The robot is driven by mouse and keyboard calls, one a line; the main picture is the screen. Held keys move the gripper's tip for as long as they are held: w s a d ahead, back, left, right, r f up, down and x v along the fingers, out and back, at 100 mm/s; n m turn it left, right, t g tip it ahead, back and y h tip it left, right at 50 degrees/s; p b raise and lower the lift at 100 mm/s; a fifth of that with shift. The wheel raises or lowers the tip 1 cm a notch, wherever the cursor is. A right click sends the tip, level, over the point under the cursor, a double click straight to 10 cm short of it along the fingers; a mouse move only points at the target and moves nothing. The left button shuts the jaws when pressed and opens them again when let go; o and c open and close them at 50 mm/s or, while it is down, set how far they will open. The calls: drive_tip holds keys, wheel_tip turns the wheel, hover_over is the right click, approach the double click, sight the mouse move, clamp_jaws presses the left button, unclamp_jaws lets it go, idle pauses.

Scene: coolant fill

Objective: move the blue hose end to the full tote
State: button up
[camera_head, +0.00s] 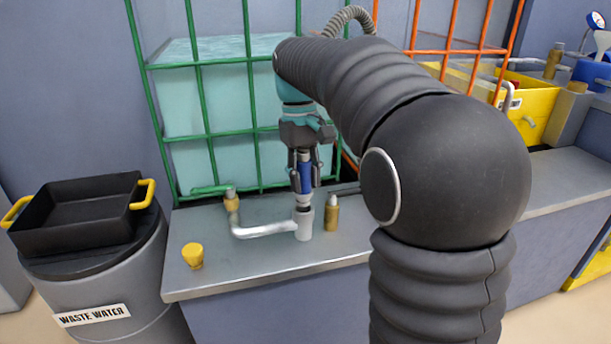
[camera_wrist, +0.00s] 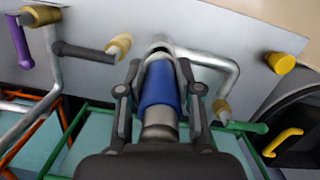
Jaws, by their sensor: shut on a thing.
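My gripper (camera_head: 302,172) is shut on the blue hose end (camera_head: 306,180), which points down with its metal tip at the mouth of a grey upright socket (camera_head: 304,226). I cannot tell how far the tip sits in it. In the wrist view the fingers (camera_wrist: 160,88) lie on both sides of the blue sleeve (camera_wrist: 158,84). The socket joins a bent silver pipe (camera_head: 262,231) running to a brass fitting (camera_head: 232,202) with a green handle (camera_head: 210,189). Behind stands a green-caged tote (camera_head: 180,110) with teal contents up near its top.
A small brass-coloured fitting (camera_head: 331,213) stands close right of the socket. A yellow cap (camera_head: 193,256) sits on the grey bench (camera_head: 250,262). An orange-caged bay (camera_head: 455,50) is behind my arm. A black tray (camera_head: 80,215) tops the waste water drum (camera_head: 110,285).

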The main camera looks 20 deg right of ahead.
sight(305, 192)
drive_tip(key=shift+f+b, duration=0.9)
drive_tip(key=shift+f, duration=0.95)
drive_tip(key=o, duration=1)
drive_tip(key=r, duration=0.4)
drive_tip(key=w+r, duration=0.1)
drive_tip(key=r, duration=0.7)
drive_tip(key=shift+w+a, duration=0.2)
drive_tip(key=shift+w, duration=0.15)
drive_tip(key=shift+f, duration=0.1)
